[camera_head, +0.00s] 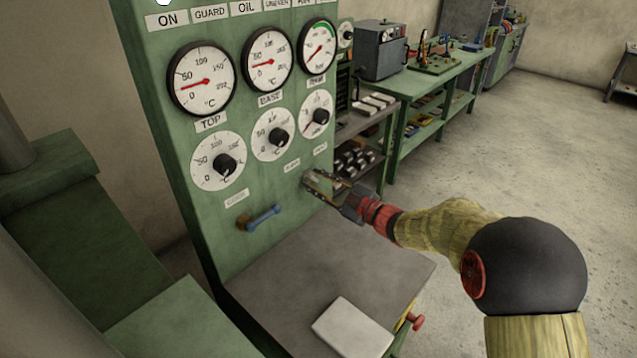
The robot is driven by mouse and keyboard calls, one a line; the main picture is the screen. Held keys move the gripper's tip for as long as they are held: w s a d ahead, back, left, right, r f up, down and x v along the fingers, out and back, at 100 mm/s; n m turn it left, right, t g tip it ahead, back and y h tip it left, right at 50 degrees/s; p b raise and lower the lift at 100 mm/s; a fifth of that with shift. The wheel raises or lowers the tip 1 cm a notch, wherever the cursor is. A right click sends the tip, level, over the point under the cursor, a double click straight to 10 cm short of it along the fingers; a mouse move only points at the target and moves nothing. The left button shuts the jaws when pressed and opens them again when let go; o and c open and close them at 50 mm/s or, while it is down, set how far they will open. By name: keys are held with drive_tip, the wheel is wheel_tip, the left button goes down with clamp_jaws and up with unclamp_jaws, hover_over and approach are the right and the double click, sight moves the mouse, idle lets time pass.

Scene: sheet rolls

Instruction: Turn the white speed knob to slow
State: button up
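My gripper (314,181) reaches in from the right to the lower right of the green control panel (265,195). Its two fingers point left at the panel face, with a gap showing between them. A small pale spot shows at the fingertips; it may be the white speed knob, but the fingers cover most of it. I cannot tell whether they touch or grip it. The small labels above this spot are too blurred to read, and no knob setting can be made out.
Black knobs sit on white dials above, marked TOP (224,165) and BASE (280,137), with a third dial (318,114) to the right. A blue-handled lever (262,217) is lower left. A grey table (330,265) below bears a white block (352,328).

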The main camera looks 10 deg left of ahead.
drive_tip(key=shift+d, duration=0.1)
drive_tip(key=v, duration=1.1)
drive_tip(key=shift+s+d, duration=0.25)
drive_tip(key=shift+d, duration=0.05)
